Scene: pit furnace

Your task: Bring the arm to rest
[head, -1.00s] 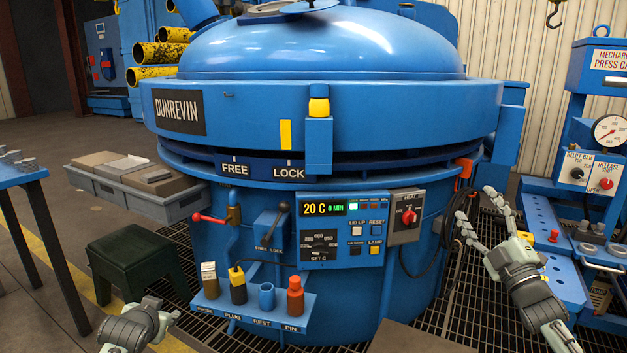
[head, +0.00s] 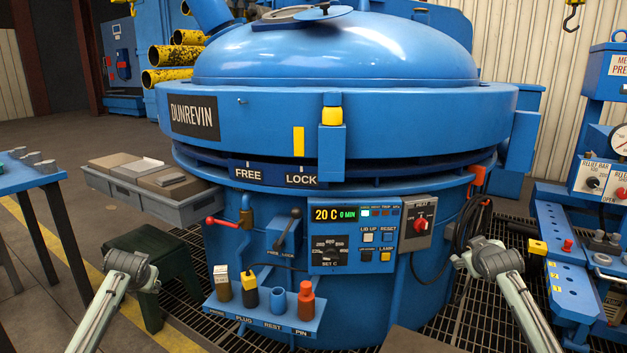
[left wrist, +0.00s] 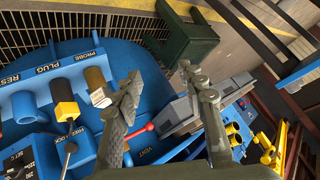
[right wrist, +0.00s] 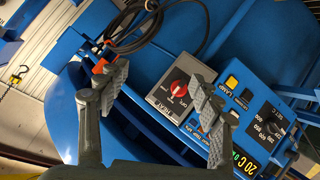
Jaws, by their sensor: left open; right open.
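My left gripper (head: 132,268) is at the lower left of the head view, beside the dark green stool. In the left wrist view its two fingers (left wrist: 160,82) are spread with nothing between them. My right gripper (head: 492,258) is in front of the furnace's right side, near the hanging black cable. In the right wrist view its fingers (right wrist: 160,75) are apart and empty, with the furnace's red heat knob (right wrist: 180,89) seen beyond the gap. The blue furnace (head: 340,110) stands in the middle with its domed lid down.
A small shelf (head: 262,322) on the furnace front holds several plugs and pins. A control panel (head: 352,238) reads 20 C. A grey tray (head: 150,202), green stool (head: 150,240) and blue table (head: 25,172) stand left. A blue press (head: 560,265) stands right.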

